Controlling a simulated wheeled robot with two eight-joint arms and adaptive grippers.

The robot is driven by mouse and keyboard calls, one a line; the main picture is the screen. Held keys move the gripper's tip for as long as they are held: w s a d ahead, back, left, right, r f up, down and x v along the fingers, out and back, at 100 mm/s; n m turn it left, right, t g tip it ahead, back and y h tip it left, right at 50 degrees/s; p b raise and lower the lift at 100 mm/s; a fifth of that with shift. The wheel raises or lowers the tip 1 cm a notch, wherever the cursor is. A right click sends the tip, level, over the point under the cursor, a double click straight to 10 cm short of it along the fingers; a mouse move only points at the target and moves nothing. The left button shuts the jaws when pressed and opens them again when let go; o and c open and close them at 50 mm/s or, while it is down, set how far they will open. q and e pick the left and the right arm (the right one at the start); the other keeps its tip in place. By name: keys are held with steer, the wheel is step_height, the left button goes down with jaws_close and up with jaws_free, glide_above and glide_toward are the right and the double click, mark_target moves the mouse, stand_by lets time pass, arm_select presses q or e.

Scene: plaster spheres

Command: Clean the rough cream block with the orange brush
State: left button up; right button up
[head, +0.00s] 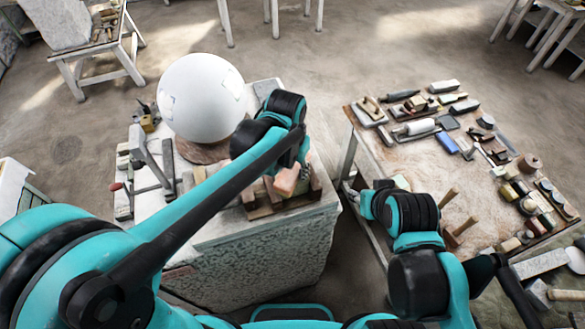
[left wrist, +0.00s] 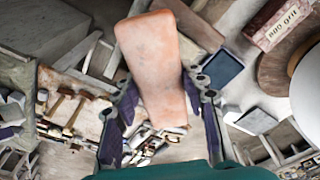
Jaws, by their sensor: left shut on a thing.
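My left gripper (left wrist: 165,112) is shut on a mottled pale orange piece (left wrist: 155,60), long and block-shaped with rounded corners. The piece also shows in the head view (head: 287,179), beside a brown wooden holder (head: 262,207) on the stone-sided work stand. I see no bristles on it, and cannot tell from its look whether it is the brush. I cannot make out a rough cream block with certainty. A small cream piece (head: 402,182) shows behind my right wrist. My right gripper (head: 352,193) is near the left edge of the right table, too small to tell open from shut.
A large white sphere (head: 202,98) stands on the work stand (head: 270,245), with hammers (head: 148,160) to its left. A box marked 800 grit (left wrist: 280,22) shows in the left wrist view.

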arm_select(q)
steer(key=shift+f, duration=0.3)
steer(key=shift+s+a+r, duration=0.15)
steer(key=shift+s+a, duration=0.1)
steer(key=shift+s, duration=0.25)
steer(key=shift+s+a, duration=0.25)
steer(key=shift+s, duration=0.25)
